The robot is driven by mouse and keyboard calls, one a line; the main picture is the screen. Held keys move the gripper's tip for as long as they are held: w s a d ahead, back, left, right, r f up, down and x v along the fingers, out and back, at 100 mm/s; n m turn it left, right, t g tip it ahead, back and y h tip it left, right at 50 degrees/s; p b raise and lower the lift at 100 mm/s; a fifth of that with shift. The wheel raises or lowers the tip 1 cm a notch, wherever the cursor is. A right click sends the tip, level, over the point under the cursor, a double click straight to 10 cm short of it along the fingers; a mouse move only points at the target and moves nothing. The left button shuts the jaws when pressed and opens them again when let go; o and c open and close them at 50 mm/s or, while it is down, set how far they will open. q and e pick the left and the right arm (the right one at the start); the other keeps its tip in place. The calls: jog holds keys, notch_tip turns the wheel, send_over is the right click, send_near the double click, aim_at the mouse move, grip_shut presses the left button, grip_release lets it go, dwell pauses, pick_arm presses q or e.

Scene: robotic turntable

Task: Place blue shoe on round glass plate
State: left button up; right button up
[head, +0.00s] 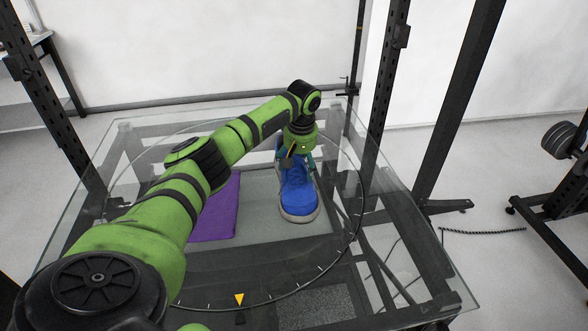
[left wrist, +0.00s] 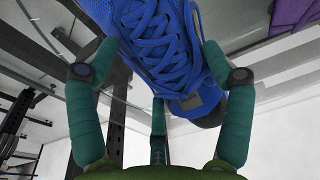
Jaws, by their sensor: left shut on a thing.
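The blue shoe (head: 298,194) has blue laces and a pale sole. In the head view it is over the right part of the round glass plate (head: 270,262), toe toward me. My left gripper (head: 297,154) comes down at its heel end and is shut on it. In the left wrist view the shoe (left wrist: 160,40) fills the space between the green fingers, laces showing. I cannot tell whether the sole touches the glass. The fingertips are partly hidden by the shoe in the head view. My right gripper is not in view.
A purple flat thing (head: 221,212) lies left of the shoe, partly hidden by my left arm. The square glass table top (head: 425,265) surrounds the plate. A yellow marker (head: 239,299) is at the near rim. Dark uprights (head: 385,90) stand behind; a weight rack is at right.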

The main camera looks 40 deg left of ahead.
aim_at(296, 180)
pick_arm(q)
jog(key=shift+s+a+f, duration=0.15)
jog(key=shift+a+f, duration=0.1)
jog(key=shift+f, duration=0.2)
notch_tip(296, 180, down, 4)
jog(key=shift+r+p, duration=0.2)
jog(key=shift+p, duration=0.35)
jog(key=o, duration=1.6)
notch_tip(296, 180, up, 12)
jog(key=s+d+b, duration=0.1)
jog(key=shift+d+b, duration=0.25)
jog(key=shift+b, duration=0.1)
